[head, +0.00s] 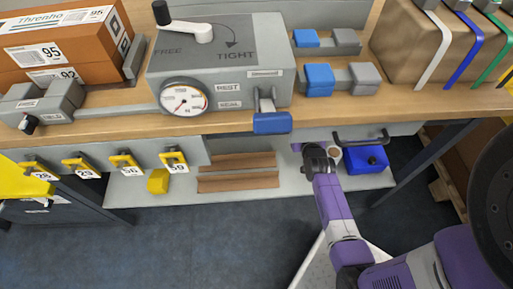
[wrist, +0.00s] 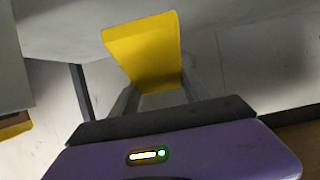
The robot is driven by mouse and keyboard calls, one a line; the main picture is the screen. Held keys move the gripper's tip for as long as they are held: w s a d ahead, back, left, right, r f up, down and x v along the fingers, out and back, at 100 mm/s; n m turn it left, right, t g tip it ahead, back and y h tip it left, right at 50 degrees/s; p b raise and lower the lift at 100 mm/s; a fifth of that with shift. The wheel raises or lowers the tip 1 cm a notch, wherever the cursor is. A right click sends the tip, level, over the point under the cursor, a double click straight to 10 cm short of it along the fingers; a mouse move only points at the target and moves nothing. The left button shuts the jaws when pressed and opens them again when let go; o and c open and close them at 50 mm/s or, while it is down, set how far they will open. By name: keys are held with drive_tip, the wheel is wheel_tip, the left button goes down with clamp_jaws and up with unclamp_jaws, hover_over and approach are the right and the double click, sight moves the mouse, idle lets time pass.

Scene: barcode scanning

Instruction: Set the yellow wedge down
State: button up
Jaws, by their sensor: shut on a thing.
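In the wrist view the yellow wedge (wrist: 147,52) is between the two fingers of my gripper (wrist: 160,88), which is shut on it. The wedge sticks out beyond the fingertips, wider at its far end, with a pale grey surface behind it. I cannot tell whether it touches that surface. In the head view my arm reaches under the front of the bench, near the drawer handle, and the fingers and held wedge are hidden there. Another yellow block (head: 158,181) lies on the lower shelf at the left.
The grey lower shelf (head: 225,199) holds brown strips (head: 237,172) and a blue box (head: 366,160). A drawer handle (head: 361,138) and the bench edge are close to my arm. Above stand a gauge device (head: 213,72) and boxes. Yellow numbered clips (head: 125,162) hang at left.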

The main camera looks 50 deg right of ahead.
drive_tip(key=shift+d+f+b, duration=0.1)
drive_tip(key=shift+f+b, duration=2.15)
drive_tip(key=shift+f, duration=2.65)
drive_tip(key=shift+f, duration=0.1)
drive_tip(key=shift+f, duration=0.15)
drive_tip(key=o, duration=1.6)
